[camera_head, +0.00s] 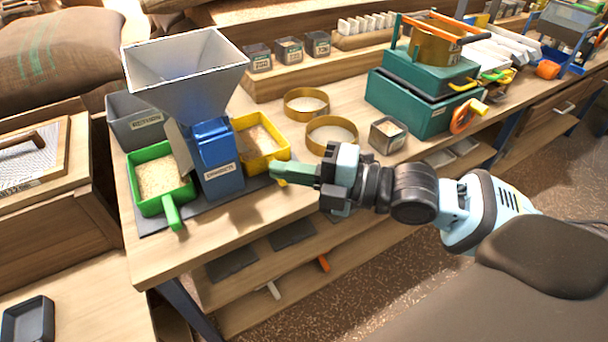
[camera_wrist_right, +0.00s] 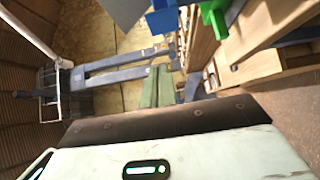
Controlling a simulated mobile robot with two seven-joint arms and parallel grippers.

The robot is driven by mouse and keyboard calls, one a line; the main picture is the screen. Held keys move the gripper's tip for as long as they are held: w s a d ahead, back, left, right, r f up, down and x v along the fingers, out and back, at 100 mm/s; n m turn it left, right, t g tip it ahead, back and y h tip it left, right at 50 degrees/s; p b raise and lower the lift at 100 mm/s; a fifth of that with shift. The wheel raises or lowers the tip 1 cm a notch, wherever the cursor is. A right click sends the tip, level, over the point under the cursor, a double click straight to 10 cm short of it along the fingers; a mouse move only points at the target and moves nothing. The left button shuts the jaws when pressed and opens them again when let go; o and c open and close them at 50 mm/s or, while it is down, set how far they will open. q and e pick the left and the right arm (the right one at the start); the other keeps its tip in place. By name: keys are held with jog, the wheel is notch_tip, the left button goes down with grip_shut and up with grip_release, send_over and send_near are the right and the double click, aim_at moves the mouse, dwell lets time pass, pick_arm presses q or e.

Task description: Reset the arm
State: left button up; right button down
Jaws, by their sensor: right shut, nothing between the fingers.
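My right arm reaches in from the right of the head view, with its right gripper (camera_head: 276,170) over the front part of the workbench (camera_head: 240,225). The green fingers lie together and are empty. They point left, close to the yellow bin (camera_head: 262,140) of grain; whether they touch its handle I cannot tell. In the right wrist view the closed fingers (camera_wrist_right: 158,72) show at the middle, with the floor beyond them. My left arm and gripper are not in view.
Left of the gripper stands a blue machine (camera_head: 215,165) with a grey hopper (camera_head: 187,70) and a green bin (camera_head: 160,178) of grain. Sieve rings (camera_head: 331,134) and a teal machine (camera_head: 410,105) stand behind. A pallet jack (camera_wrist_right: 110,72) shows in the wrist view.

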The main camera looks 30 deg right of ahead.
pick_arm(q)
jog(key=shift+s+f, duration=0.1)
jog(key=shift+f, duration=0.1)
pick_arm(e)
jog(key=shift+v, duration=1.35)
